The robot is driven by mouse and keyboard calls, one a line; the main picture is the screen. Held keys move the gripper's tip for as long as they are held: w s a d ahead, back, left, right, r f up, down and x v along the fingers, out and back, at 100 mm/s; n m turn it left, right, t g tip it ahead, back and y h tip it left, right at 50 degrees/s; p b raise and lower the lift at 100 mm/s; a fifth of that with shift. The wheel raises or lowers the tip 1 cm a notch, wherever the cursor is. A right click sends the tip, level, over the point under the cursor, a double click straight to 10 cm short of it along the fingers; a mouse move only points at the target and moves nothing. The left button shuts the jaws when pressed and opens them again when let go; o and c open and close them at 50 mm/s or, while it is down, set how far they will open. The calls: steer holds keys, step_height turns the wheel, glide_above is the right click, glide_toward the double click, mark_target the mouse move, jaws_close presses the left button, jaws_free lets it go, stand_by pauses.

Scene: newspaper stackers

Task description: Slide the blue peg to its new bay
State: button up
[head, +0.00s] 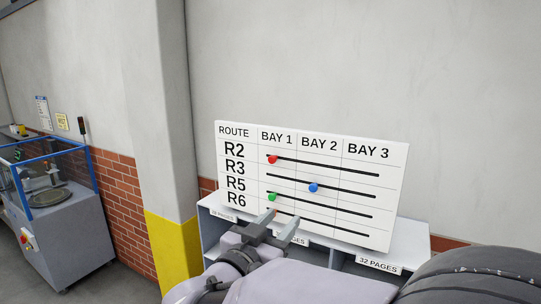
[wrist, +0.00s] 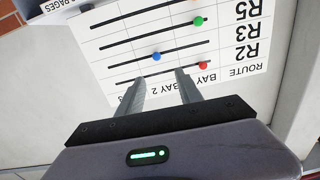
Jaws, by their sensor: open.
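The white route board (head: 382,228) stands upright with slots in rows R2, R3, R5 and R6 across Bays 1 to 3. The blue peg (head: 313,188) sits in the R3 slot under Bay 2. My gripper (head: 283,218) is open, below and left of the blue peg in the head view. The wrist view is upside down; there the blue peg (wrist: 156,56) shows just beyond my fingertips (wrist: 160,76), roughly in line with the gap between them. Nothing is between the fingers.
A red peg (head: 272,159) is in R2 and a green peg (head: 272,197) in R5, both under Bay 1. The board stands on a shelf unit (head: 415,242) by the wall. A blue-framed machine (head: 66,233) stands left.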

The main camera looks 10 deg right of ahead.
mark_target(312, 188)
steer(key=p+x, duration=0.1)
steer(key=x, duration=0.7)
steer(key=p+x, duration=0.2)
steer(key=x, duration=0.7)
steer(key=shift+d+r, duration=0.2)
steer(key=shift+d, duration=0.3)
jaws_close()
